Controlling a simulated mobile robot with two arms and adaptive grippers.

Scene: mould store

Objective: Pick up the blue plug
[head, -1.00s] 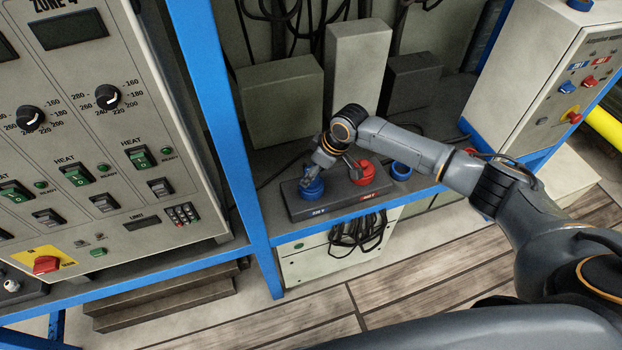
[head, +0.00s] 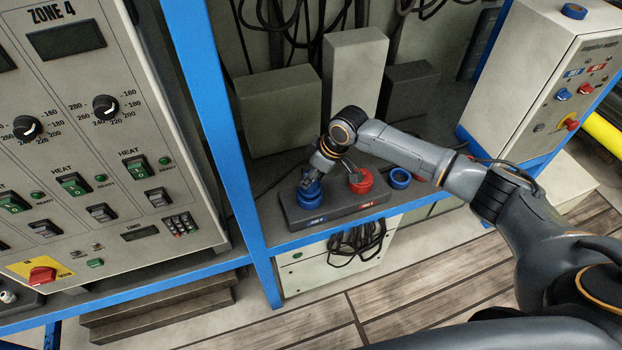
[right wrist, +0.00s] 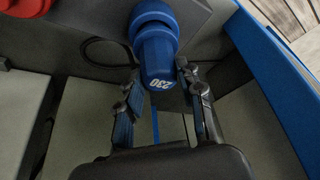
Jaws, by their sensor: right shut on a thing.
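The blue plug (head: 310,191) stands at the left of a dark block (head: 340,206) on the shelf of the blue frame. In the right wrist view the plug (right wrist: 156,45) shows pale digits on its end. My right gripper (head: 314,178) comes down on the plug from above, with a finger on each side of it, and is shut on it. The plug still sits at the block; whether its lower end is seated is hidden. A red plug (head: 360,181) stands at the block's right end. My left gripper is not in view.
A blue ring (head: 400,178) lies right of the block. Grey boxes (head: 278,112) stand behind. A blue upright (head: 219,110) and a control panel (head: 100,160) are at the left. A switch cabinet (head: 540,80) stands at the right. Black cables (head: 357,240) hang below the shelf.

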